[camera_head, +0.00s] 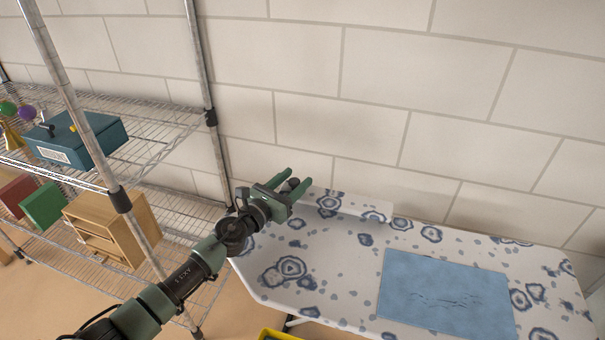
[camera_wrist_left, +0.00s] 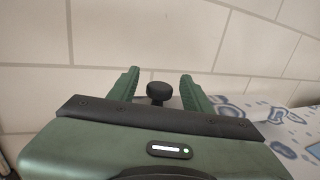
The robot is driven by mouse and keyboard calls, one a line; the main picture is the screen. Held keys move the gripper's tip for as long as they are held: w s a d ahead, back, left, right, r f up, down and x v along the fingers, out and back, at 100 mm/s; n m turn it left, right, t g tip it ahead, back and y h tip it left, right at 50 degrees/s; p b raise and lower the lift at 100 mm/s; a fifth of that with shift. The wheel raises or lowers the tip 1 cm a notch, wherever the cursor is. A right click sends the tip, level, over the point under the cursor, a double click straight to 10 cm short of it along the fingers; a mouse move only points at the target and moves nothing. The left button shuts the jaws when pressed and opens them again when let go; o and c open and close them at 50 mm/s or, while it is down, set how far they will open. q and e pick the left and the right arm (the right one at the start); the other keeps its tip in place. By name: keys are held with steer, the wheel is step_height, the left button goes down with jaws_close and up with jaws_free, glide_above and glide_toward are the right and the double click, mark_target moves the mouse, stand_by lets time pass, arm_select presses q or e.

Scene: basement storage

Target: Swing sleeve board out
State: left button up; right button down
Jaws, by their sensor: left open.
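The sleeve board (camera_head: 360,209) is a narrow white board with a blue pattern along the wall side of the ironing board (camera_head: 345,262). A dark round knob (camera_head: 293,184) stands at its left end. My left gripper (camera_head: 299,175) is over that end, with its green fingers open towards the wall. In the left wrist view the black knob (camera_wrist_left: 158,92) shows between the two open fingers (camera_wrist_left: 159,75), with a gap on each side. The fingers partly hide the sleeve board's left end. My right gripper is not in view.
A blue cloth or mat (camera_head: 445,296) lies flat on the ironing board at right. A wire shelf (camera_head: 165,145) at left holds a teal box (camera_head: 78,138) and a wooden box (camera_head: 110,225). A tiled wall (camera_head: 400,100) stands close behind. A yellow object (camera_head: 277,334) shows at the bottom edge.

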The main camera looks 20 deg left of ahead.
arm_select(q)
steer(key=x, duration=0.2)
steer(key=shift+w+d, duration=0.1)
steer(key=shift+w, duration=0.15)
steer(key=shift+w+d+f, duration=0.1)
steer(key=shift+w, duration=0.25)
steer(key=shift+c, duration=0.9)
jaws_close()
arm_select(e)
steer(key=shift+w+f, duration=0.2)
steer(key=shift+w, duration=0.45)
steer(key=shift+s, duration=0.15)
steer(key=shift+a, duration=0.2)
